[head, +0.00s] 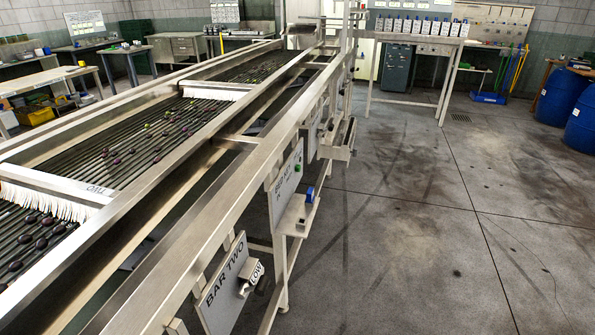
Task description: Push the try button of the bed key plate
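A pale plate (287,183) hangs on the right side of the long roller machine. Its dark lettering is foreshortened and too small for me to read surely; it may be the bed key plate. A small green part (298,168) shows at its right edge. A blue block (310,195) stands just below and right, by a small metal shelf (295,213). I cannot tell which part is the try button. My gripper is not in view.
A plate marked BAR TWO (225,285), with a metal piece marked LOW (253,272), hangs nearer on the same side. Machine legs (283,270) reach the floor. Open concrete floor (410,240) lies right. Blue barrels (562,97) stand far right.

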